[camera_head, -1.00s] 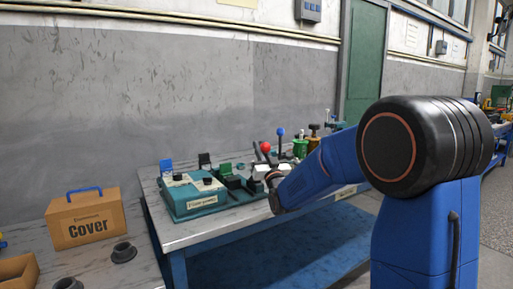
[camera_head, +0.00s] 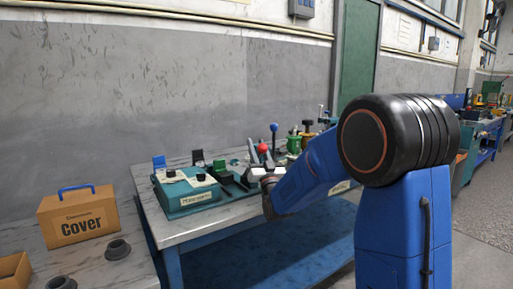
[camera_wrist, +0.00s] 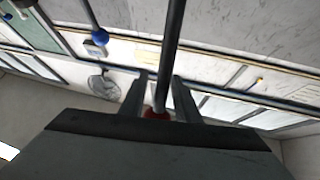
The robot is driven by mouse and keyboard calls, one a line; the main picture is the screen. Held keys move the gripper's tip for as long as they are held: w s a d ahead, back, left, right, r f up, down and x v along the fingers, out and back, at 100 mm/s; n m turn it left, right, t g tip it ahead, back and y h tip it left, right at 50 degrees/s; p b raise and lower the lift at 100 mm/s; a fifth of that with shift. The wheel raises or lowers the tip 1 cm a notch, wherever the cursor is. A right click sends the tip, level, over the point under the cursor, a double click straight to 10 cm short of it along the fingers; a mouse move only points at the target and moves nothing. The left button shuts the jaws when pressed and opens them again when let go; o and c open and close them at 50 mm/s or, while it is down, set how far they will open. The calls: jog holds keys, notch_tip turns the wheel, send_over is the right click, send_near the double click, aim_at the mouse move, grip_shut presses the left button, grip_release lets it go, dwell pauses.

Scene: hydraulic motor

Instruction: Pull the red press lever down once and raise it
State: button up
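The red press lever shows its round red knob (camera_head: 262,148) above the far part of the bench in the head view. In the wrist view its dark rod (camera_wrist: 174,45) runs down from the top edge, and the red knob (camera_wrist: 155,113) is partly hidden at the rod's lower end. My gripper (camera_head: 261,153) is at the knob, with its fingers standing up on either side. In the wrist view my gripper (camera_wrist: 160,95) has its two fingers apart, with the rod and knob between them.
A blue-knobbed lever (camera_head: 274,127) stands close behind; its knob (camera_wrist: 99,38) shows left in the wrist view. A teal fixture (camera_head: 187,198) sits on the bench (camera_head: 170,236). Green and gold parts (camera_head: 294,143) stand to the right. A Cover box (camera_head: 75,220) is at left.

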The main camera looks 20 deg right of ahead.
jog(key=shift+r, duration=0.15)
notch_tip(320, 180, up, 10)
dwell(0.7)
jog(key=shift+c, duration=0.5)
